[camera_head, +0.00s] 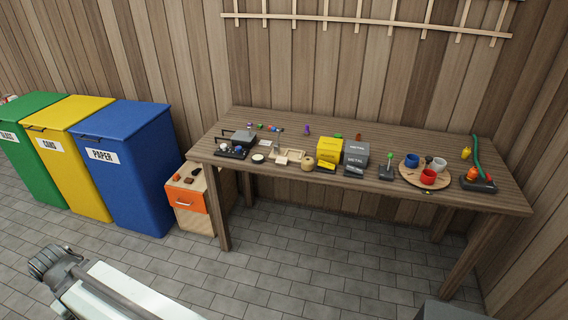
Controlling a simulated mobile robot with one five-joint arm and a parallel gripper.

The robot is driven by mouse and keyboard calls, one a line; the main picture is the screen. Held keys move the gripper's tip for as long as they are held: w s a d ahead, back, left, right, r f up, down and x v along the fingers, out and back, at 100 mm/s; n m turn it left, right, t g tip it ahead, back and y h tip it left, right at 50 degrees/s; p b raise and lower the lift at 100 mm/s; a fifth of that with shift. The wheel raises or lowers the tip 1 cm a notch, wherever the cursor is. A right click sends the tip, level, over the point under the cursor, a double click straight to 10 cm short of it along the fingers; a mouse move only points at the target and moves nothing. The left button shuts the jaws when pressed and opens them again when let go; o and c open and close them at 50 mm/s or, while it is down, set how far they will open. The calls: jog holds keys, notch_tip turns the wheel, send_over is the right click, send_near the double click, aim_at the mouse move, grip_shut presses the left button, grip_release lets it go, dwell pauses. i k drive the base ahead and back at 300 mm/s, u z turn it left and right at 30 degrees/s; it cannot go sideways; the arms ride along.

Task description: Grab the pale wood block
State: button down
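A small pale wood piece (282,160) lies near the front edge of the workbench, left of its middle. It looks like a pale block, but it is too small to make out its exact shape. A shallow wooden tray (297,155) is right beside it; I cannot tell whether they touch. Part of my own arm shows at the lower left, over the floor and well away from the bench. No gripper fingers can be made out there.
The workbench (385,140) also holds a round wooden pot (308,163), yellow (330,149) and grey (356,152) boxes, and a round board (409,177) with cups. An orange-fronted drawer cabinet (191,203) and a blue bin (127,165) stand left. Floor (300,270) before the bench is clear.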

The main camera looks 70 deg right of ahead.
aim_at(280, 161)
jog(key=u, duration=0.15)
jog(key=i, duration=1.1)
jog(key=z, duration=0.6)
